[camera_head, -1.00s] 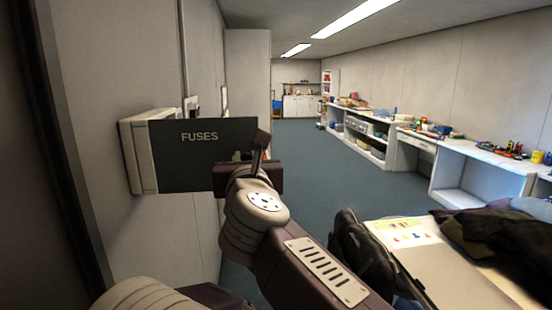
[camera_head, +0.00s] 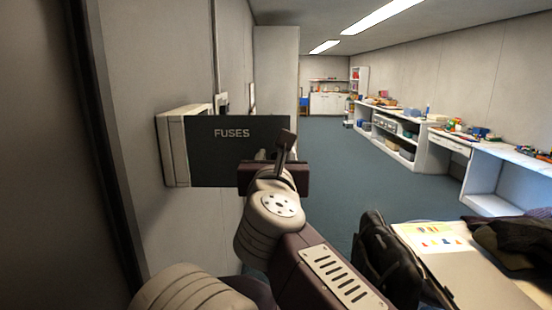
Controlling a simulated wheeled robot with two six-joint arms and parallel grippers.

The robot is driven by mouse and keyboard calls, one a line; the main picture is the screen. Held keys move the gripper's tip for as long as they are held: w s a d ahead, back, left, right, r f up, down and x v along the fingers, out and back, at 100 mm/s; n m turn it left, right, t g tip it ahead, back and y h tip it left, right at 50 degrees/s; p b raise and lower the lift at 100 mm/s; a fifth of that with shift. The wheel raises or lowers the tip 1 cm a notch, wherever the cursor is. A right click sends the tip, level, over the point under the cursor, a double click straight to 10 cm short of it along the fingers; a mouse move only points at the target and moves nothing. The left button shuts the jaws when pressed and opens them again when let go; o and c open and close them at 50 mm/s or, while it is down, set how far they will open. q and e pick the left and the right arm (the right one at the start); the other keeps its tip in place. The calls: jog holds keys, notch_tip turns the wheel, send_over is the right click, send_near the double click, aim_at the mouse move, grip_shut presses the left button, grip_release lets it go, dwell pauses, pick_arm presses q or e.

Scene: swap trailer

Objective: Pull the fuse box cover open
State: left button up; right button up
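The fuse box (camera_head: 172,150) is a pale box on the left wall. Its dark cover (camera_head: 215,160), lettered FUSES, stands out from the box into the room, with the lettered face toward me. A dark finger sticks up there. The wrist and cover hide the rest of the fingers, so I cannot see whether they touch or grip the cover.
A dark vertical frame edge (camera_head: 105,170) runs close on the left. A table with papers (camera_head: 435,240), a black bag (camera_head: 385,255) and dark clothing (camera_head: 515,245) is at lower right. White benches (camera_head: 485,180) line the right wall. The blue floor (camera_head: 345,170) between is clear.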

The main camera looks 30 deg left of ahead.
jog(key=shift+s+d+f, duration=0.1)
jog(key=shift+s, duration=0.05)
jog(key=b+v, duration=0.3)
jog(key=v, duration=0.5)
jog(key=shift+s+d, duration=0.2)
jog(key=shift+s, duration=0.1)
